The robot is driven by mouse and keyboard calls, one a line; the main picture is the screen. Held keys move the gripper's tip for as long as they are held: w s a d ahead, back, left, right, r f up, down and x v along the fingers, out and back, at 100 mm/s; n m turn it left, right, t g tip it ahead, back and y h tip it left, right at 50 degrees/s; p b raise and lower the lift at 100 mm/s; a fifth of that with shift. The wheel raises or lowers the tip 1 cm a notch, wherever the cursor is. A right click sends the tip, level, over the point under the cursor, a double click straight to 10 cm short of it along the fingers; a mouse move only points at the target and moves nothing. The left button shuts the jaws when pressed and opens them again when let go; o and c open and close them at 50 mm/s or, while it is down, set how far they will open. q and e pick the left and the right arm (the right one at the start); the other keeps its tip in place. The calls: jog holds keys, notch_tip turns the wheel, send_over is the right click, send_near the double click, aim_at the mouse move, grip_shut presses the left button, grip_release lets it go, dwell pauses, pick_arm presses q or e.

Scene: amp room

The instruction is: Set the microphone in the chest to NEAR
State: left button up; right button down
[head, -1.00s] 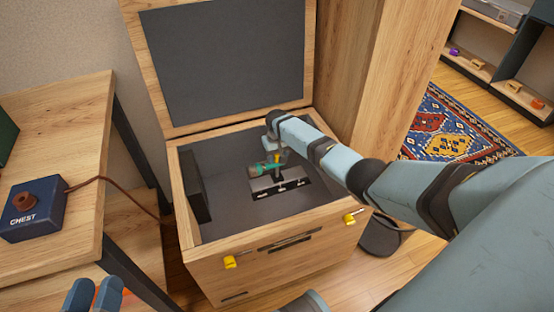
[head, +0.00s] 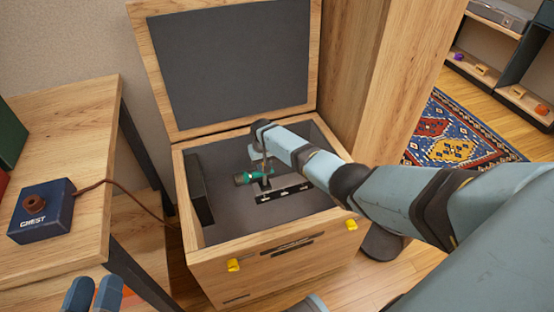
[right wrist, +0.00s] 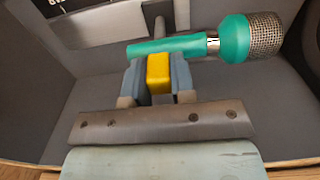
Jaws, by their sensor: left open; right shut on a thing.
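The chest (head: 285,272) stands open, its lid (head: 150,70) tilted up behind. Inside it is the teal microphone (head: 252,177) with a silver mesh head, lying level; it also shows in the right wrist view (right wrist: 235,40). It sits over the left part of a dark strip (head: 284,194) with small white marks, too small to read. My right gripper (right wrist: 160,78) is shut on a yellow block (right wrist: 159,72) just beside the microphone; in the head view my arm hides most of this. My left gripper (head: 92,293) is open and empty at the bottom left, outside the chest.
A wooden table (head: 70,110) at left holds a dark blue box marked CHEST (head: 40,212), with a brown knob and a cable. Two yellow latches (head: 233,265) are on the chest front. A wooden panel (head: 365,80) rises behind right. The chest walls surround my right gripper.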

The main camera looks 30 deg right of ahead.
pick_arm(q)
jog(key=shift+r, duration=0.2)
pick_arm(e)
jog(key=shift+w+a, duration=0.2)
jog(key=shift+a, duration=0.8)
jog(key=c, duration=1)
grip_release()
jog(key=shift+a, duration=0.15)
jog(key=shift+o, duration=0.2)
jog(key=shift+r, duration=0.2)
pick_arm(q)
notch_tip(320, 180, up, 5)
jog(key=t+p, duration=0.2)
jog(key=p, duration=0.2)
notch_tip(320, 180, down, 6)
jog(key=a+g+y+p, duration=0.2)
jog(key=p, duration=0.1)
jog(key=shift+a+r+n+g, duration=0.2)
jog(key=shift+n+g, duration=0.1)
pick_arm(e)
notch_tip(320, 180, up, 13)
jog(key=shift+r, duration=0.2)
